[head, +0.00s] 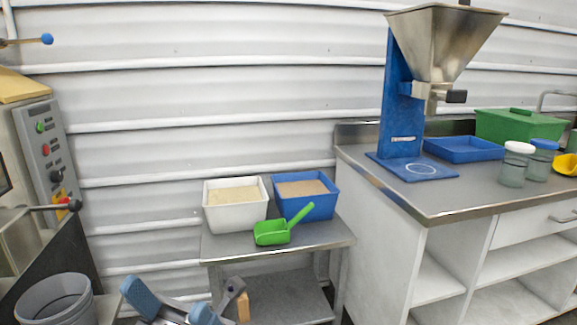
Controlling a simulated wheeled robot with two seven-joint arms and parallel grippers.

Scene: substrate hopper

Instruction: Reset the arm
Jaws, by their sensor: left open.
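My left gripper (184,298) shows at the bottom edge, left of centre, in the head view. Its fingers are apart and I see nothing between them. It is low, in front of the small metal table (330,232), and apart from the things on the tabletop. Most of my left arm is cut off by the bottom edge. My right gripper is not in view. A green scoop (272,232) lies at the front of the tabletop, its handle pointing up and right. Behind it stand a white bin (236,214) and a blue bin (308,206), both holding tan granular material.
At right, a counter (440,190) carries a metal hopper (442,45) on a blue stand, a blue tray (464,150), a green box (520,125) and two jars. At left are a control panel (47,145) and a grey bucket (55,300). A small orange-tan item (243,306) shows beside my gripper.

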